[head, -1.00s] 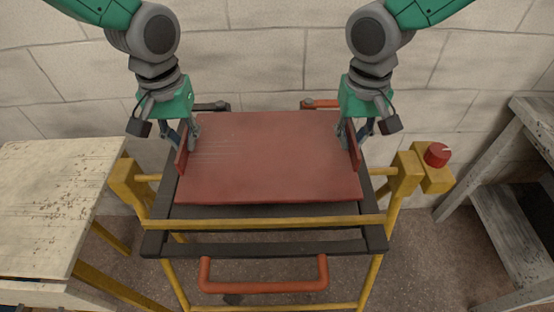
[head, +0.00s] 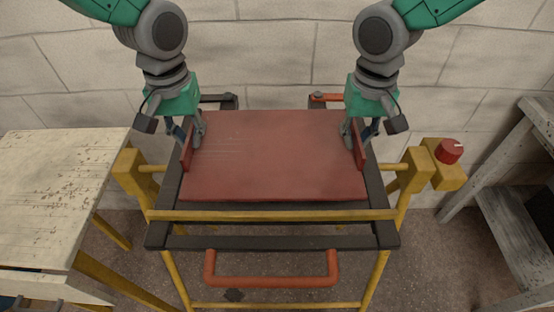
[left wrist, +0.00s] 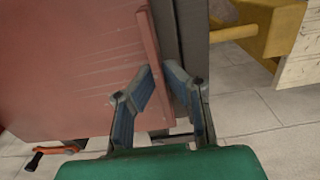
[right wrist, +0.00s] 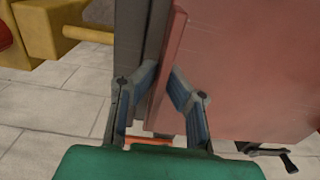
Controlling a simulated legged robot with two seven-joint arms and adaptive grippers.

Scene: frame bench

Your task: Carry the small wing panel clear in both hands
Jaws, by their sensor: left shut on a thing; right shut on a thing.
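The small wing panel (head: 275,155) is a flat red board with a raised lip along its left and right sides. It lies level over the dark frame of the yellow bench. My left gripper (head: 191,143) is shut on the panel's left lip, and the left wrist view (left wrist: 160,90) shows its blue fingers on either side of that lip. My right gripper (head: 354,143) is shut on the right lip, also seen between the fingers in the right wrist view (right wrist: 162,90). I cannot tell whether the panel's underside touches the frame.
The dark frame (head: 275,243) has a yellow bar (head: 275,215) and an orange handle (head: 272,282) in front. A red knob (head: 449,151) stands on the right post. A worn pale table (head: 60,190) is at left, a grey shelf (head: 520,235) at right. A block wall stands behind.

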